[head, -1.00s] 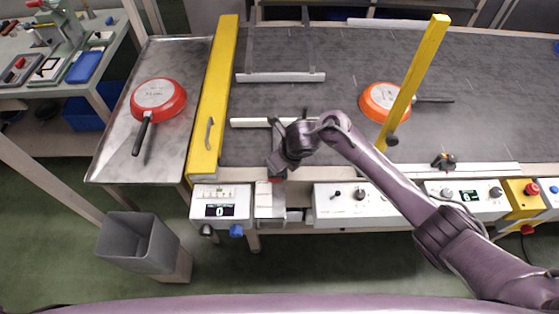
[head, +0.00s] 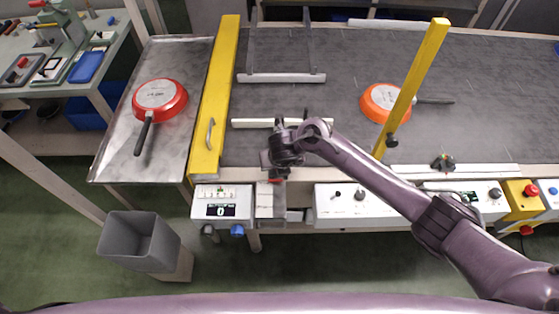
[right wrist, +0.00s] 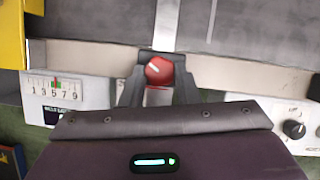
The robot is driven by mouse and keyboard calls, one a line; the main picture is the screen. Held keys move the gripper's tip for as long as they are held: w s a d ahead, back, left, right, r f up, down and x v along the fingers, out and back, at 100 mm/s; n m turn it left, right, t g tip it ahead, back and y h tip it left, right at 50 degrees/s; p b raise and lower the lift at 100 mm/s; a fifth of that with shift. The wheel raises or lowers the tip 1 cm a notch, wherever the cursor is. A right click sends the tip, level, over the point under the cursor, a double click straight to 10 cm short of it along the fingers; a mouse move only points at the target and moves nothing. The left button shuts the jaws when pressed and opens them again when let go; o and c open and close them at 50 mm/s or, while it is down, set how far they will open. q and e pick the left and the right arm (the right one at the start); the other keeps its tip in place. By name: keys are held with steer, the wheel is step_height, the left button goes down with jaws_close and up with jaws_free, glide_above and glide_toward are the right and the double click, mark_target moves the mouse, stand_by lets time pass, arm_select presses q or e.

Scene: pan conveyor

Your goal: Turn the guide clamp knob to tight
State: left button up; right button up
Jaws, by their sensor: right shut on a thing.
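The guide clamp knob is a round red knob (right wrist: 158,70) with a white line across it, in the upper middle of the right wrist view. The line slants from upper left to lower right. My right gripper (right wrist: 159,76) has one dark finger on each side of the knob and is shut on it. In the head view the right gripper (head: 277,171) is at the conveyor's front edge, and the hand hides most of the knob. Any tight or loose marking cannot be made out. My left gripper is in neither view.
A white scale box (head: 221,204) stands just left of the hand and a control panel (head: 365,203) to its right. A yellow barrier (head: 218,90) borders the belt (head: 440,110).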

steer(key=m, duration=0.1)
steer(key=m+h+p, duration=0.1)
steer(key=m, duration=0.2)
steer(key=shift+a+r+m+h+p, duration=0.15)
steer(key=shift+a+m+h+p, duration=0.15)
steer(key=shift+h+p, duration=0.1)
steer(key=m+h+p, duration=0.1)
steer(key=m, duration=0.3)
steer(key=shift+w, duration=0.1)
steer(key=shift+g+h, duration=0.3)
steer(key=o, duration=1)
steer(key=shift+c, duration=0.2)
steer(key=shift+a, duration=0.1)
steer(key=p+v, duration=0.1)
steer(key=v, duration=0.6)
steer(key=shift+r, duration=0.3)
